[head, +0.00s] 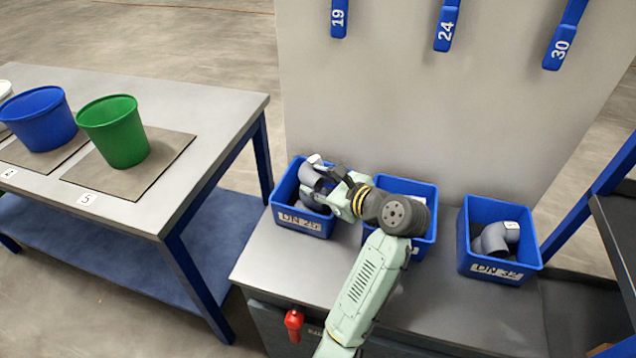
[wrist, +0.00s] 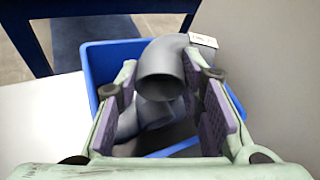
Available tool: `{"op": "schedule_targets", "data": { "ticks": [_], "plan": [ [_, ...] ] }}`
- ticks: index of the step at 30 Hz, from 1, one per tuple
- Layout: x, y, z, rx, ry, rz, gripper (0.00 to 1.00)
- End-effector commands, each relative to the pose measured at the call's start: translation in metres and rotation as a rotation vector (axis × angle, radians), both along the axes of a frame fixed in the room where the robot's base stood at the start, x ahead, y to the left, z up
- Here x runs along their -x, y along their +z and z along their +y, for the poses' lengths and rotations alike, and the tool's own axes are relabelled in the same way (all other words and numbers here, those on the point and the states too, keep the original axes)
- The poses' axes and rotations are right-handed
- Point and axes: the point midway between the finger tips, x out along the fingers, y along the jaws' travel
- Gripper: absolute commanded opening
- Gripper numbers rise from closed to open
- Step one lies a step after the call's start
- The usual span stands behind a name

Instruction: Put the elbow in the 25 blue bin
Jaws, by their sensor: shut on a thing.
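The grey elbow (wrist: 165,72) with a white label is between my gripper's fingers in the wrist view. My gripper (head: 330,187) is shut on it and holds it over the blue bin marked DN 25 (head: 303,222), whose rim also shows in the wrist view (wrist: 98,62). In the head view the elbow (head: 309,176) is partly covered by my gripper. Another grey fitting (wrist: 128,122) lies lower, inside the bin. I cannot tell whether the held elbow touches the bin or its contents.
A middle blue bin (head: 408,188) is partly hidden behind my arm. A right blue bin (head: 480,262) holds grey elbows. A panel with blue handles (head: 447,25) stands behind. The left table (head: 215,110) carries a green bucket (head: 116,135) and a blue bucket (head: 40,120).

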Motion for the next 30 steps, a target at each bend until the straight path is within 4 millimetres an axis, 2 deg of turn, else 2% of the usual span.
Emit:
{"op": "schedule_targets", "data": {
  "ticks": [24,25,30],
  "plan": [
    [0.000,-0.017,0.000,-0.001,0.000,-0.003,0.06],
    [0.000,-0.017,0.000,-0.001,0.000,-0.002,0.35],
    [0.000,-0.017,0.000,-0.001,0.000,-0.002,0.47]
  ]
}}
